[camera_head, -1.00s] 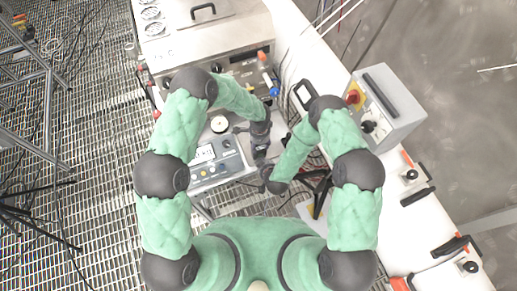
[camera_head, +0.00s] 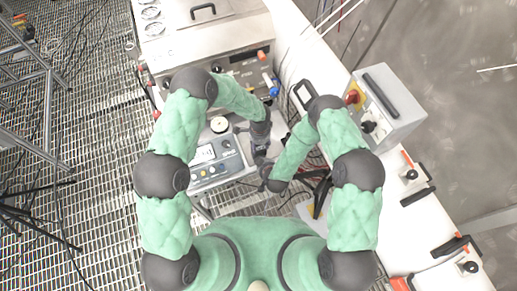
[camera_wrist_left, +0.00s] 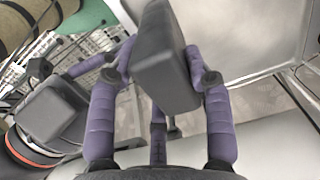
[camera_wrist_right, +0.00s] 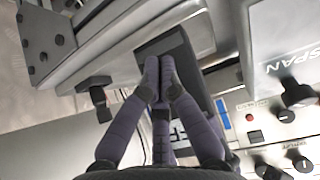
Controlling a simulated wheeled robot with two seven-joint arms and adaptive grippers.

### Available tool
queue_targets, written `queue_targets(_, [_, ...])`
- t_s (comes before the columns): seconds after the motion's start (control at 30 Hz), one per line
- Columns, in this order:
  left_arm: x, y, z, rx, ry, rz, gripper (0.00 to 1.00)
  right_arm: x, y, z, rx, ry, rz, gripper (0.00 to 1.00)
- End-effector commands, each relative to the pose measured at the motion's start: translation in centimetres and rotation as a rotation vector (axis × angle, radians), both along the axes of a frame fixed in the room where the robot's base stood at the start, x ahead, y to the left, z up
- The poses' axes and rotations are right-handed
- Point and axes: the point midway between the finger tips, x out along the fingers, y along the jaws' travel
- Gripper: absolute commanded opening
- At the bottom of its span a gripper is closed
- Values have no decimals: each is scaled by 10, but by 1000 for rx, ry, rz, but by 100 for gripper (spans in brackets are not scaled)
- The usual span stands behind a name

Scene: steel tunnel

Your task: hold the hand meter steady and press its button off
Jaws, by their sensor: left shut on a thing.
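The hand meter (camera_wrist_left: 165,55) is a dark grey block. In the left wrist view it stands tilted between the purple fingers of my left gripper (camera_wrist_left: 160,68), which is shut on it. In the right wrist view a dark slab, apparently the meter (camera_wrist_right: 190,65), lies behind the fingertips of my right gripper (camera_wrist_right: 162,75). Those fingertips are together with nothing visible between them; I cannot tell whether they touch the slab. In the head view my left gripper (camera_head: 261,147) and right gripper (camera_head: 270,178) are close together, and the meter is hard to make out. Its button is hidden.
A grey control panel (camera_head: 215,165) with a dial lies left of the grippers. A large metal instrument (camera_head: 205,45) stands behind. A grey box with a red-yellow switch (camera_head: 390,110) sits on the white ledge (camera_head: 440,235) at right. Panel knobs (camera_wrist_right: 290,95) show close to my right gripper.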

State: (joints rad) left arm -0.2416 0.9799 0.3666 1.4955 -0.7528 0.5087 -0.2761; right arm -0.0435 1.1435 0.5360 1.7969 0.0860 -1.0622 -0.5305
Motion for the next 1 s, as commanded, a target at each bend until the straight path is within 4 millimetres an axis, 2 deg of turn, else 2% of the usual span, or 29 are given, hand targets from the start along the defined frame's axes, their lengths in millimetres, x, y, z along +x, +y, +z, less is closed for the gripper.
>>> queue_targets(0.4, [-3, 0, -2, 2, 6, -1, 11, 3, 1, 0, 1, -2, 0, 0])
queue_targets(1.0, [-3, 0, -2, 1, 6, -1, 11, -6, -3, 0, -1, 0, -1, 0])
